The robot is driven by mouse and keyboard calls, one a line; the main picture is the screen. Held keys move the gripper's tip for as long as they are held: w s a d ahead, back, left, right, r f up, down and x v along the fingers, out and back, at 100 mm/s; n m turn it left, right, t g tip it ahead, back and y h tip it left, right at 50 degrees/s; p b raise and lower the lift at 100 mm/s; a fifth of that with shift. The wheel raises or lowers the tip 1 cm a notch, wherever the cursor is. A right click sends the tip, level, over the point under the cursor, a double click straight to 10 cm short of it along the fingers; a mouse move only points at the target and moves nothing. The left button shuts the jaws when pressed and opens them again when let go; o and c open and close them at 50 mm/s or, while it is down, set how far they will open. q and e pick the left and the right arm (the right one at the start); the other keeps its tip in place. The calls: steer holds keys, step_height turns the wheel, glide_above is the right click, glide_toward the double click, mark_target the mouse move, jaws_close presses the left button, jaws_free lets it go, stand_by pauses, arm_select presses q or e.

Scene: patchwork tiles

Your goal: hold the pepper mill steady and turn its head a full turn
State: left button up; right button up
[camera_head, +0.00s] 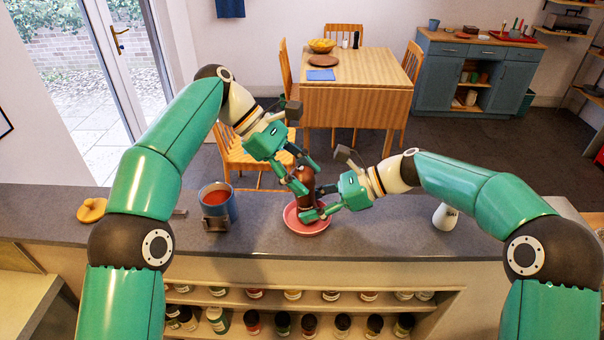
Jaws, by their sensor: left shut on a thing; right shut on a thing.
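The dark brown pepper mill (306,200) stands upright on a round pink dish (290,222) on the grey counter. My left gripper (303,178) comes in from the upper left and is shut on the mill's head. My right gripper (315,212) comes in from the right, lower down, and is shut on the mill's body. The fingers of both grippers hide much of the mill.
A blue pot (226,204) of red contents stands left of the dish. A tan round object (92,210) lies farther left. A white shaker (445,216) stands at the right. Jars fill shelves below the counter (400,246).

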stand_by(0.3)
arm_select(q)
steer(key=o, duration=1.2)
steer(key=shift+a, duration=0.1)
steer(key=shift+c, duration=0.2)
steer(key=shift+n+t, duration=0.3)
